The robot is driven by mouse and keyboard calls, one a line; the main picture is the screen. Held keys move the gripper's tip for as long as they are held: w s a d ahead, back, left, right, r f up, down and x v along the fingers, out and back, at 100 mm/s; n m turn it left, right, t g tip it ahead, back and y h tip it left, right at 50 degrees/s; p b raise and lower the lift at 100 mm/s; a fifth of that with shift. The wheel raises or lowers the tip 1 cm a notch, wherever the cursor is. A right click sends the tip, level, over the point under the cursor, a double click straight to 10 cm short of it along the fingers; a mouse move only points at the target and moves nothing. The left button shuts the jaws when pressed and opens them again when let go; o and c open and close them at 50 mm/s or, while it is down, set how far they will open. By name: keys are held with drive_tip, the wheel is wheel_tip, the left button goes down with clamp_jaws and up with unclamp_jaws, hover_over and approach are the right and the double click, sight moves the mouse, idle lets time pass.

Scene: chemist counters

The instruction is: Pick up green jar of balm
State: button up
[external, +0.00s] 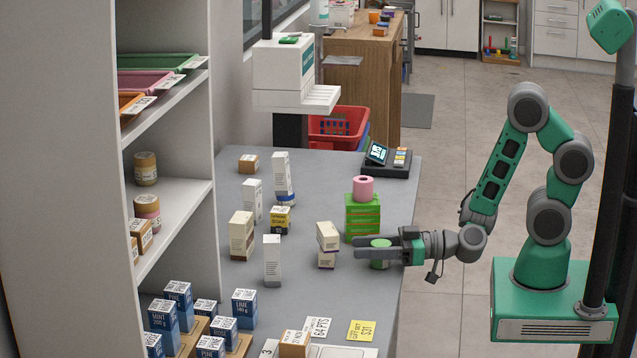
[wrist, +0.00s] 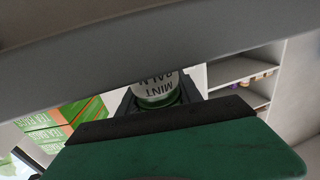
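The green jar of balm (external: 380,243) stands on the grey counter near its right edge, with its green lid up. My gripper (external: 362,248) reaches in from the right, low over the counter. Its two fingers look spread, one behind the jar and one in front, with their tips past it to the left. In the wrist view the jar (wrist: 158,88) shows its white label reading MINT BALM, upside down, between the dark fingers. Part of it is hidden by a grey bar and my gripper body. I see no clear sign of the fingers squeezing it.
A stack of green boxes (external: 362,220) with a pink roll (external: 362,188) on top stands just behind the jar. Small cream boxes (external: 328,237) stand to the left of the fingertips. A yellow price card (external: 361,330) lies nearer the front. Counter between them is clear.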

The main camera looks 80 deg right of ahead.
drive_tip(key=c, duration=0.8)
drive_tip(key=shift+r, duration=0.1)
